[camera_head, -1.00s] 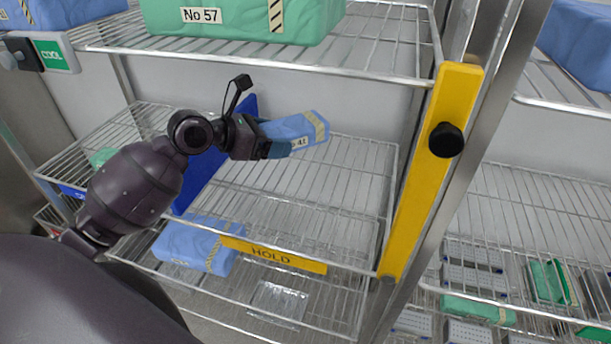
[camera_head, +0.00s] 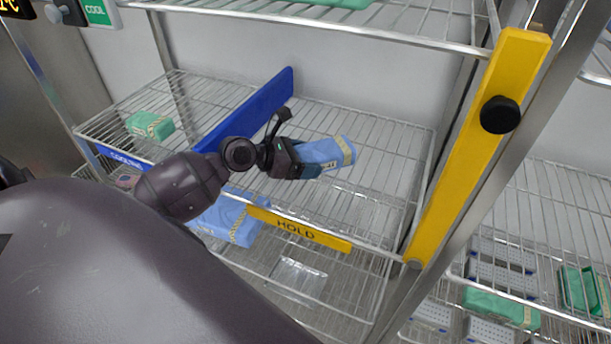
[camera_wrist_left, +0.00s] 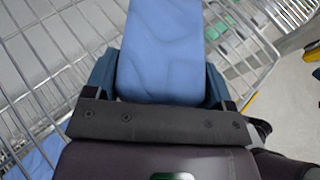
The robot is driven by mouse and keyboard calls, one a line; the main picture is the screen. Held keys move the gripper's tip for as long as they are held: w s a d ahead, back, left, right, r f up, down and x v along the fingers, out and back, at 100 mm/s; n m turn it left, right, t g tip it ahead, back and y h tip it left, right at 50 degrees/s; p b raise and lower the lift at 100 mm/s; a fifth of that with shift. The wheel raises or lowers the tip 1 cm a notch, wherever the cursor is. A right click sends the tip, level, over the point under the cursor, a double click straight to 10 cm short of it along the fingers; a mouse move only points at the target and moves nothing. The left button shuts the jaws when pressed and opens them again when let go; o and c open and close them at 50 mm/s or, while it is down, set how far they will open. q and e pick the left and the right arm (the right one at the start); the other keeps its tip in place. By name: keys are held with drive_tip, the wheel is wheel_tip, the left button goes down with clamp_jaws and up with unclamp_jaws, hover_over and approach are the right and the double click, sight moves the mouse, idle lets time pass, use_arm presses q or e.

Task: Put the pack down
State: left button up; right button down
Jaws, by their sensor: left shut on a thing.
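The blue pack (camera_head: 327,157) has a striped tape band and a white label. My left gripper (camera_head: 300,162) is shut on its left end and holds it over the wire shelf marked HOLD, right of the blue divider. I cannot tell whether the pack touches the shelf. In the left wrist view the pack (camera_wrist_left: 163,48) lies between the two fingers (camera_wrist_left: 160,85). The HOLD shelf (camera_head: 385,150) has bare wire around the pack. My right gripper is not in view.
The blue divider (camera_head: 245,112) stands left of the gripper. A green pack (camera_head: 150,126) lies on the COOLING side. Another blue pack (camera_head: 230,218) is on the shelf below. A yellow post cover (camera_head: 480,145) with a black knob bounds the right. An upper shelf (camera_head: 330,22) hangs above.

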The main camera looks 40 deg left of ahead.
sight(305, 183)
use_arm(q)
drive_tip(key=shift+f, duration=0.4)
drive_tip(key=shift+f+b, duration=0.55)
drive_tip(key=shift+f, duration=1.45)
drive_tip(key=o, duration=0.7)
drive_tip(key=shift+f, duration=0.1)
drive_tip(key=o, duration=0.3)
drive_tip(key=shift+o, duration=0.2)
